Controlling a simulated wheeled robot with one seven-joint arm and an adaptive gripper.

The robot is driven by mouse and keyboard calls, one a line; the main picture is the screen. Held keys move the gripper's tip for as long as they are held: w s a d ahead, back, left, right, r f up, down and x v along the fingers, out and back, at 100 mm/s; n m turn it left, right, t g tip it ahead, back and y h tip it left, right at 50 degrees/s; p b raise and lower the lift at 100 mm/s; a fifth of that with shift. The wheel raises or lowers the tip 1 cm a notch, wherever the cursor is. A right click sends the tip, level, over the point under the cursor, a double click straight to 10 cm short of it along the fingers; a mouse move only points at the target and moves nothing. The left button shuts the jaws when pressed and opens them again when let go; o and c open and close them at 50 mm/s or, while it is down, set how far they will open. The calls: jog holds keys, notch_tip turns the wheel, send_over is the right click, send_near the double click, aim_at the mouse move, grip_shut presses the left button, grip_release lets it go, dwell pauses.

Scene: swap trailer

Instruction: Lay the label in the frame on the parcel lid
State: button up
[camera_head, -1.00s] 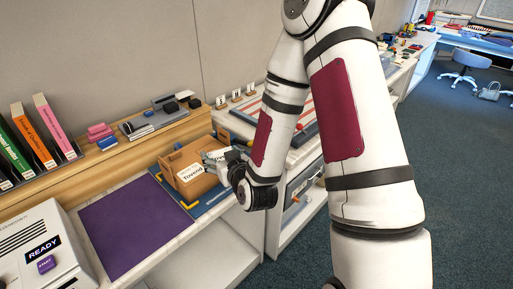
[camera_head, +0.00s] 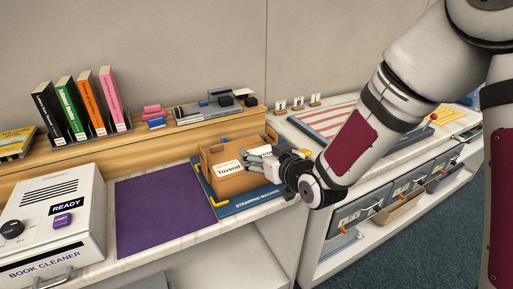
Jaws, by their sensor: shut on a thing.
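The parcel is a brown cardboard box (camera_head: 221,186) on the blue strapping machine (camera_head: 238,207) at the middle of the counter. A white label reading "Tovend" (camera_head: 228,169) shows at the box's front. My gripper (camera_head: 262,156) is at the box's right side, by a white piece with dark print that is partly hidden. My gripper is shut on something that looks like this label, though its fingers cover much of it. I cannot tell whether it touches the lid. The frame on the lid cannot be made out.
A purple mat (camera_head: 160,215) lies left of the box and is clear. A white book cleaner (camera_head: 55,225) stands at far left. Upright books (camera_head: 85,105) and a stapler-like device (camera_head: 208,110) stand on the wooden shelf behind. Drawers (camera_head: 400,195) are at right.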

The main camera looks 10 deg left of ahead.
jog(key=w+a, duration=0.1)
jog(key=w, duration=0.3)
jog(key=w+a+f, duration=0.1)
jog(key=w, duration=0.3)
jog(key=w+a, duration=0.1)
jog(key=w, duration=0.3)
jog(key=shift+w+a+f, duration=0.15)
jog(key=shift+w, duration=0.2)
notch_tip(320, 180, down, 4)
jog(key=shift+w+r, duration=0.15)
jog(key=shift+r, duration=0.05)
